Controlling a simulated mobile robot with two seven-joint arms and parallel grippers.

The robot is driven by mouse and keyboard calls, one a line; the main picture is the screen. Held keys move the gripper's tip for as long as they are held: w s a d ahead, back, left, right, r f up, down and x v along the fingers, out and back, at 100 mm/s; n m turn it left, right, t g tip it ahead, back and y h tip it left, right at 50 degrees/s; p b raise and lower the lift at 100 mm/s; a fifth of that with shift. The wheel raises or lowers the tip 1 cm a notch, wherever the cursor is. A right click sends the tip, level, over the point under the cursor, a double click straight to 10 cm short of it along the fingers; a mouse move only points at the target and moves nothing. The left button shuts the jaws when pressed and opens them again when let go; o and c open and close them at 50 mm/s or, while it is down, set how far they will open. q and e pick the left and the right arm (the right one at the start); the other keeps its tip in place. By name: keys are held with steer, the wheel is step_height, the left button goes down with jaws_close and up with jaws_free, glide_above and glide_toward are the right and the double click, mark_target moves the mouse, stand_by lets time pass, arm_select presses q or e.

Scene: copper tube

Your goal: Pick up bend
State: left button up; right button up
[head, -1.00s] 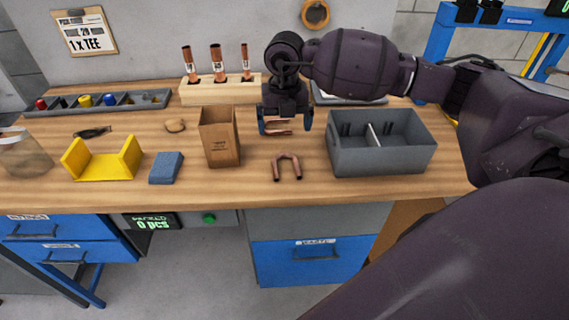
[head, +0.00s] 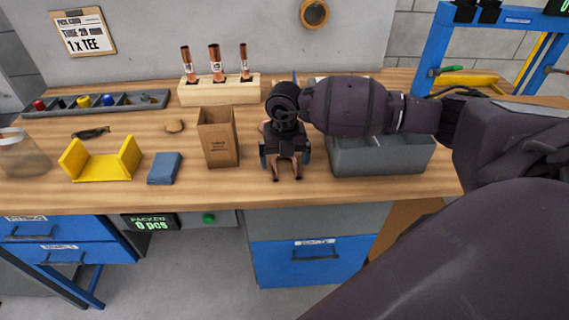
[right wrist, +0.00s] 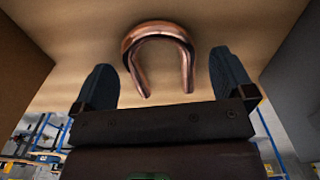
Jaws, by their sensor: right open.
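The copper bend (head: 298,172) is a U-shaped tube lying on the wooden bench, partly hidden by my right gripper in the head view. In the right wrist view the bend (right wrist: 158,52) shows clearly, with its closed end away from the gripper and its legs toward it. My right gripper (head: 286,164) is over the bend, between the cardboard box and the grey bin. In the right wrist view its fingers (right wrist: 166,84) are open, one on each side of the bend's legs, with gaps visible. My left gripper is not in view.
A cardboard box (head: 218,152) stands left of the gripper, and a grey divided bin (head: 385,158) stands right. A wooden block (head: 215,93) holds several copper tubes behind. A blue sponge-like block (head: 164,168) and a yellow cradle (head: 101,166) are further left.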

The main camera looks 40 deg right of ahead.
steer(key=shift+f, duration=0.35)
steer(key=c, duration=0.9)
steer(key=shift+r, duration=0.1)
